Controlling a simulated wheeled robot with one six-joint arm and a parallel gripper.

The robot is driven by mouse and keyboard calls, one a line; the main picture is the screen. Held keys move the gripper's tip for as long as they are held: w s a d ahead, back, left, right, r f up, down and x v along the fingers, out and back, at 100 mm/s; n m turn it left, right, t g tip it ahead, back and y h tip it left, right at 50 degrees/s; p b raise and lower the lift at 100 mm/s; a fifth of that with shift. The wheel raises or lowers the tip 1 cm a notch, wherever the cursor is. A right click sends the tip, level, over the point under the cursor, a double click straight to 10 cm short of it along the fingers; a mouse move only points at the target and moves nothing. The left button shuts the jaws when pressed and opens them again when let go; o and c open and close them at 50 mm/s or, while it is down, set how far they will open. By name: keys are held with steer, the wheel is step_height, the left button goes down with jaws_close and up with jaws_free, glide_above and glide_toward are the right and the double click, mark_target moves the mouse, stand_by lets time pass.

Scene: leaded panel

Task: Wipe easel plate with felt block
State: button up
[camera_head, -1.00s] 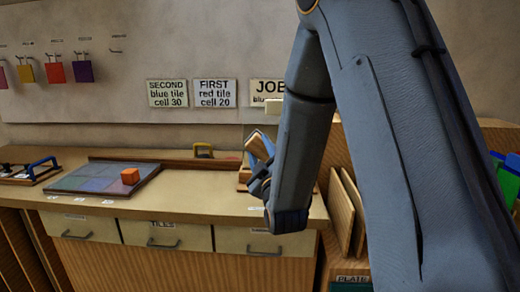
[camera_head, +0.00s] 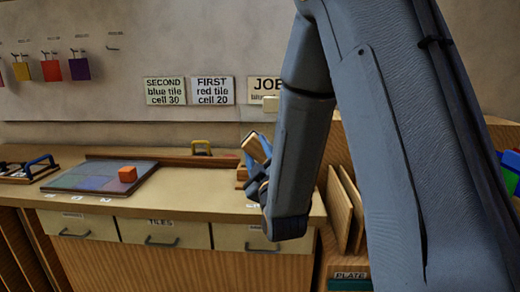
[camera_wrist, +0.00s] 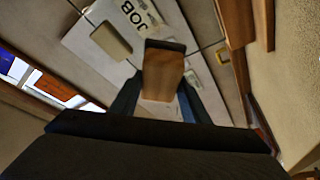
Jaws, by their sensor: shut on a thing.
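My gripper (camera_wrist: 158,103) is shut on the felt block (camera_wrist: 163,72), a wooden block with a dark felt strip at its far end. In the head view the block (camera_head: 254,148) sticks up tilted from my gripper (camera_head: 262,160), above the right end of the bench. A faint clear pane, which looks like the easel plate (camera_head: 256,116), stands behind it in front of the JOB card. A cream patch or piece (camera_wrist: 110,41) shows there in the wrist view. I cannot tell whether the felt touches the pane. My arm hides the pane's right side.
A blue-handled tool (camera_head: 40,167) is at left and a yellow-handled one (camera_head: 202,148) at the back. Wooden boards (camera_head: 340,212) stand in a rack at right.

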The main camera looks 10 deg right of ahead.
steer(key=shift+w, duration=0.1)
steer(key=shift+w+d+r+b, duration=0.1)
steer(key=shift+w+d+b, duration=0.2)
steer(key=shift+w, duration=0.75)
steer(key=shift+w+d+f+b, duration=0.15)
steer(key=shift+w+d, duration=0.3)
steer(key=shift+w, duration=0.6)
steer(key=shift+w+d+r+b, duration=0.2)
steer(key=shift+w+d, duration=0.15)
steer(key=shift+w, duration=0.7)
steer(key=shift+w+d+b, duration=0.15)
steer(key=shift+w, duration=0.35)
steer(key=shift+w+d+b, duration=0.15)
steer(key=shift+w, duration=0.35)
steer(key=shift+s+d, duration=0.25)
steer(key=shift+d, duration=0.4)
steer(key=shift+s+d, duration=0.25)
steer(key=shift+d, duration=0.35)
steer(key=shift+s+d, duration=0.25)
steer(key=shift+d, duration=0.4)
steer(key=shift+w+b, duration=0.15)
steer(key=shift+b, duration=0.25)
